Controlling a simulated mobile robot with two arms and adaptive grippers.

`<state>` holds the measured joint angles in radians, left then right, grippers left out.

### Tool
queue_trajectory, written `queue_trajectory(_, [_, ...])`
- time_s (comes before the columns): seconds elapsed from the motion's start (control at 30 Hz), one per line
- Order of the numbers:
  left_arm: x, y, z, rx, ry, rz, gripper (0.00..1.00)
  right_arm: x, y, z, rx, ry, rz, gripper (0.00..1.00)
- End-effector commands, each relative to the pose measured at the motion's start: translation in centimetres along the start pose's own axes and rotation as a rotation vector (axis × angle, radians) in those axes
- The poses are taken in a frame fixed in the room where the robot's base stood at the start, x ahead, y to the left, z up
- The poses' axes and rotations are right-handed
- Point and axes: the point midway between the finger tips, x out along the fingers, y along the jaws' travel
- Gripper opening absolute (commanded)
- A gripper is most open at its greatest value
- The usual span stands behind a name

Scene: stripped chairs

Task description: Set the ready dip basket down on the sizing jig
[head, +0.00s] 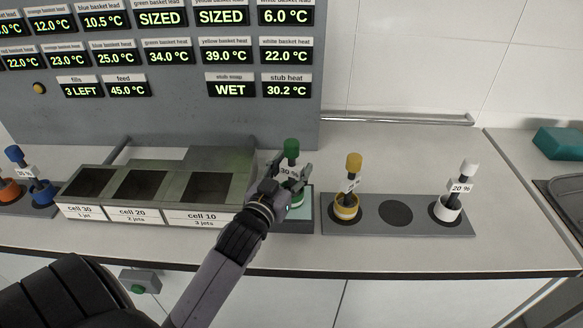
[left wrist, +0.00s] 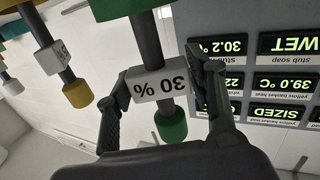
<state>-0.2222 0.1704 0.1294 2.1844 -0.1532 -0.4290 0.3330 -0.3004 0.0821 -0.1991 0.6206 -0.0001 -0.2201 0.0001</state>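The green dip basket (head: 291,147), tagged 30 %, stands upright at the right end of the cell block. My left gripper (head: 293,178) is at its tag, and its arm hides much of the lower basket. In the left wrist view the gripper (left wrist: 158,78) has its fingers against the two sides of the 30 % tag (left wrist: 158,86), with the green knob (left wrist: 171,125) below. A small pale pad (head: 304,214), apparently the sizing jig, lies under the basket. Whether the basket touches it is hidden. My right gripper is out of view.
A grey rack (head: 370,218) holds a yellow basket (head: 353,163) and a white basket (head: 468,170), with an empty dark spot between. The cell block (head: 160,190) stands left, with blue (head: 40,190) and orange baskets beyond. The display panel reads SIZED for green and yellow, soap WET.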

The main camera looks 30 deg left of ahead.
Motion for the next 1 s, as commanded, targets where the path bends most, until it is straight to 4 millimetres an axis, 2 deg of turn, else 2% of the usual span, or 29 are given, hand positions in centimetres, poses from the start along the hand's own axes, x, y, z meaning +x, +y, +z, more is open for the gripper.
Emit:
queue_trajectory(0.17, [0.0, 0.0, 0.0, 0.000, 0.000, 0.000, 0.64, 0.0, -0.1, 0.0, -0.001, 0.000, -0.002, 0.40])
queue_trajectory(0.53, [0.0, 0.0, -0.6, 0.001, 0.001, 0.000, 0.64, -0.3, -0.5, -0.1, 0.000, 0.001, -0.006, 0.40])
queue_trajectory(0.67, [-1.6, 0.0, -0.1, -0.001, -0.002, 0.000, 0.64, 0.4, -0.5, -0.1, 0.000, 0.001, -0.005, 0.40])
queue_trajectory(1.0, [-8.5, 0.0, 0.0, -0.001, -0.003, 0.000, 0.64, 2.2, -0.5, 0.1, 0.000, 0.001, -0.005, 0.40])
